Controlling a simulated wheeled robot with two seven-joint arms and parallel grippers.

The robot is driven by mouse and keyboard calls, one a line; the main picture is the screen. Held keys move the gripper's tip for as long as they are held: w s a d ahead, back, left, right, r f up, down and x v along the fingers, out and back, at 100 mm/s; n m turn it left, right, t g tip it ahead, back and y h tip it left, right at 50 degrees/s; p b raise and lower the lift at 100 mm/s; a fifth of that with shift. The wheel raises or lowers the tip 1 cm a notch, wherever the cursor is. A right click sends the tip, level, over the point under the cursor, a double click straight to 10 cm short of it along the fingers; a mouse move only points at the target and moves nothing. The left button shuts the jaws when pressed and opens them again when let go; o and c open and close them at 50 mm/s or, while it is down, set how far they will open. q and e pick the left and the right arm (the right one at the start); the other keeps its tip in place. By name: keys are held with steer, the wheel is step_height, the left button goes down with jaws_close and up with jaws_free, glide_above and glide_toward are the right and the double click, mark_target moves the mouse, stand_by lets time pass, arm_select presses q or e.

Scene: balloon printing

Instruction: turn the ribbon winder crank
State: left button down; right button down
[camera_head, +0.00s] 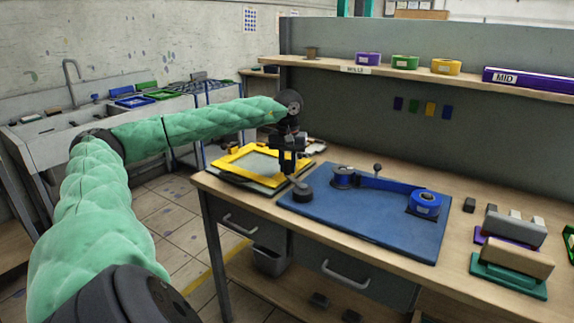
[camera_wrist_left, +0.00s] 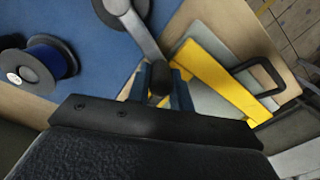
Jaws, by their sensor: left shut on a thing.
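The ribbon winder's dark round hub (camera_head: 303,193) stands at the left edge of the blue board (camera_head: 365,222). In the left wrist view, its grey crank arm (camera_wrist_left: 142,38) runs from the dark hub (camera_wrist_left: 122,7) to a dark knob (camera_wrist_left: 158,80). My left gripper (camera_head: 289,171) points down at the crank beside the hub. In the wrist view, the left gripper (camera_wrist_left: 160,88) is shut on the knob, one finger on each side. A blue ribbon spool (camera_head: 424,204) sits at the board's right, with blue ribbon (camera_head: 385,184) running to a dark reel (camera_head: 343,177). My right gripper is out of view.
A yellow frame (camera_head: 232,160) lies on the table just left of the gripper; it also shows in the wrist view (camera_wrist_left: 212,80). A shelf (camera_head: 480,79) with ribbon rolls runs along the back panel.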

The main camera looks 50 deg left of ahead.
arm_select(q)
steer(key=shift+w+d, duration=0.1)
stand_by(0.4)
steer(key=c, duration=1.3)
jaws_free()
steer(key=shift+d, duration=0.1)
steer(key=shift+o, duration=0.2)
steer(key=shift+r, duration=3.85)
